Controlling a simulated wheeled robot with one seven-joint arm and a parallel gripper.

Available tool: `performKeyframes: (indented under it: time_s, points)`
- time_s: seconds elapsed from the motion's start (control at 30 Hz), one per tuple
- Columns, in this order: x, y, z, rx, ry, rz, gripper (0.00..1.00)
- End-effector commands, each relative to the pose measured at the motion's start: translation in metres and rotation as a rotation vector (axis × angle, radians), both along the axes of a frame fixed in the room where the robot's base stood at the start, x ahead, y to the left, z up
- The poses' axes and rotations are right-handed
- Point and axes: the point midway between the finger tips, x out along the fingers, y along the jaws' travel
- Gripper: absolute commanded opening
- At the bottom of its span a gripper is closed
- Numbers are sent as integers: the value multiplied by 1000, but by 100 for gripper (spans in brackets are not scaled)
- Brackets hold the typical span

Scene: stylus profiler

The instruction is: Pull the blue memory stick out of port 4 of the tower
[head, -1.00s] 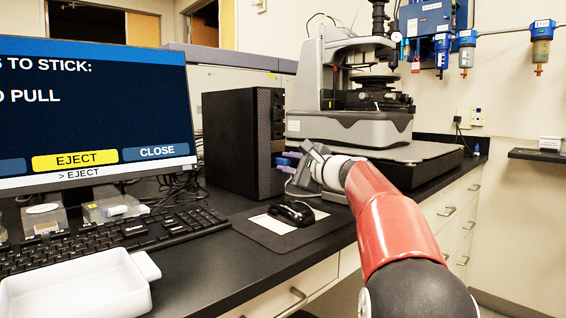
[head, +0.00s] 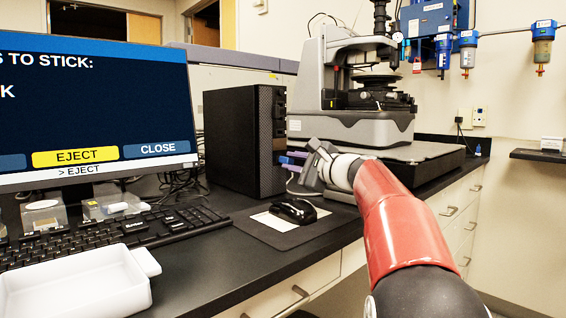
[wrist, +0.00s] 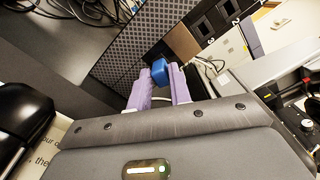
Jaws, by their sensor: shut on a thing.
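The black tower (head: 246,142) stands on the bench beside the monitor, and its front panel faces right. My gripper (head: 290,160) is in front of the tower's lower front, its lavender fingers pointing at the panel. In the wrist view, my gripper (wrist: 159,84) is shut on the blue memory stick (wrist: 160,71), which shows between the fingertips close to the patterned front. Whether the stick's plug is still inside the port cannot be told. The monitor (head: 95,105) shows "TO STICK:", a second line ending in K, and yellow EJECT and blue CLOSE buttons.
A black mouse (head: 293,211) lies on a dark mat (head: 265,228) below my gripper. A keyboard (head: 150,228) and a white tray (head: 75,290) are at the front left. The profiler (head: 350,125) stands behind my arm on the right. A cable hangs near my fingers.

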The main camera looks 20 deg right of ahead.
Motion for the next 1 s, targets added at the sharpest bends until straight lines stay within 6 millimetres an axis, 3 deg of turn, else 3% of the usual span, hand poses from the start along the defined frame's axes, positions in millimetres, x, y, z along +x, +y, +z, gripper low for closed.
performKeyframes:
  time_s: [0.03, 0.13, 1.0]
  points:
    - [-3, -9, -7, 0, 13, -13, 0]
    - [-6, -11, -7, -1, 12, -15, 0]
    - [-24, -14, -3, -1, 5, -10, 0]
